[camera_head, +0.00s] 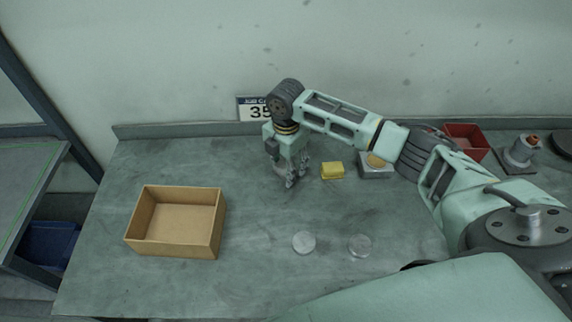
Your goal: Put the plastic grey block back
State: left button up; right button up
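My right gripper (291,182) points down at the middle of the table (260,275), left of a small yellow block (332,171). Its fingers look close together, but they are small and dark, and I cannot tell whether they are shut or hold anything. No plain grey block is clearly seen. A grey squarish piece with a tan round top (376,166) stands right of the yellow block, partly behind my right arm. Two flat light-grey discs, a left one (304,242) and a right one (360,245), lie nearer the front. My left gripper is not in view.
An open, empty cardboard-coloured box (219,232) stands on the left. A red bin (467,136) and a grey fitting with an orange top (522,150) are at the back right. A number sign (253,109) stands by the wall. The table between box and discs is clear.

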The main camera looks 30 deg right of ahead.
jog(key=shift+f, duration=0.1)
jog(key=o, duration=1.1)
notch_tip(320, 180, up, 12)
jog(key=b, duration=0.2)
